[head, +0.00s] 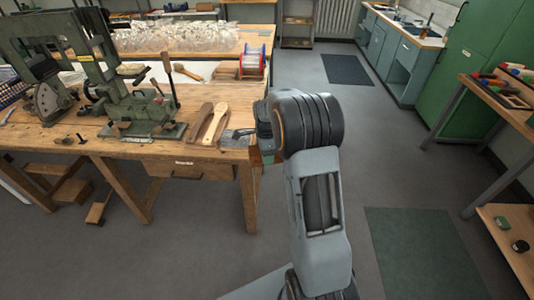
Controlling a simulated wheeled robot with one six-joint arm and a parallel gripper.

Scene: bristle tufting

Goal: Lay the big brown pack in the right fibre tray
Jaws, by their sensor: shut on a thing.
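My arm rises from the bottom of the head view and ends at a dark rounded joint beside the right end of the near workbench (215,155). My gripper is hidden behind the arm, so its jaws do not show. I cannot make out the big brown pack. A small reddish-brown patch (268,158) shows just under the dark joint at the bench corner, too small to identify. I cannot make out the right fibre tray either.
Clear bags (185,37) lie on the bench behind. The floor (360,130) between is open.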

